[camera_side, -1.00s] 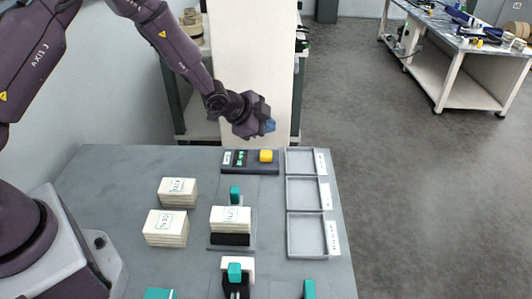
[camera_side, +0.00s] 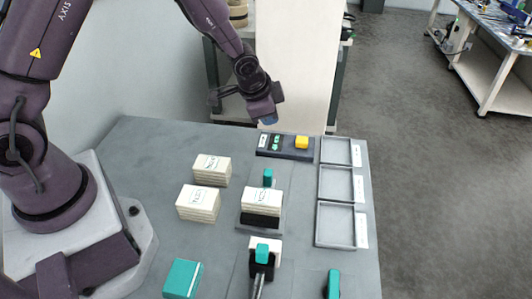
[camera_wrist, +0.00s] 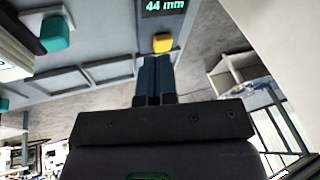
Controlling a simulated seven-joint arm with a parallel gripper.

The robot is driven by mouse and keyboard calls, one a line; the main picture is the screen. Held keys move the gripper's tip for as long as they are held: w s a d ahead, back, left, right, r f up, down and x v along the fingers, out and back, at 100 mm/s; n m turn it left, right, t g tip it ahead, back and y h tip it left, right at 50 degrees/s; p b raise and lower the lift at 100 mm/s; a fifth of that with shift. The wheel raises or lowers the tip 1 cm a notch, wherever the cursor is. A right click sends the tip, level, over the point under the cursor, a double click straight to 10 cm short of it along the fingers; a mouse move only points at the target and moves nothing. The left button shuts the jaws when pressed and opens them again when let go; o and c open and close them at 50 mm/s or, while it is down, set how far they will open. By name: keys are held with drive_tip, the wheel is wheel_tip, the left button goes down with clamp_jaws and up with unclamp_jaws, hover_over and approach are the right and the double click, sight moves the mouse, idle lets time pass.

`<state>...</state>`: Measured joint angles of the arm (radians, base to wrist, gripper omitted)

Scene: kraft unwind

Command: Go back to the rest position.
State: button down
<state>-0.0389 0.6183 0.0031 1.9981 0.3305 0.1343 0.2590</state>
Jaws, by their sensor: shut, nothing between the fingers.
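My gripper (camera_side: 267,120) is in the air above the back part of the grey table, just left of the dark panel (camera_side: 270,146) with the yellow button (camera_side: 301,142) in the side view. In the wrist view its two blue fingers (camera_wrist: 154,75) are together and empty. The yellow button (camera_wrist: 162,42) shows just beyond the fingertips there, with a display reading 44 mm (camera_wrist: 165,6) above it. In the side view the fingertips are apart from the panel.
Two card stacks (camera_side: 212,170) (camera_side: 198,203) stand on the table's left. Another stack (camera_side: 261,200) sits in a holder with a teal knob (camera_side: 268,177) behind it. Grey trays (camera_side: 335,183) line the right edge. A teal box (camera_side: 183,279) lies in front.

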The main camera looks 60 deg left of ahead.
drive_tip(key=s+d+r+n, duration=0.1)
drive_tip(key=s+r+n, duration=0.2)
drive_tip(key=s+r, duration=0.8)
drive_tip(key=s+d+r+n+t, duration=0.1)
drive_tip(key=s+r+n, duration=0.2)
drive_tip(key=s+r, duration=0.9)
drive_tip(key=shift+s+d+r+h, duration=0.3)
drive_tip(key=shift+s+h, duration=0.1)
drive_tip(key=shift+s, duration=0.1)
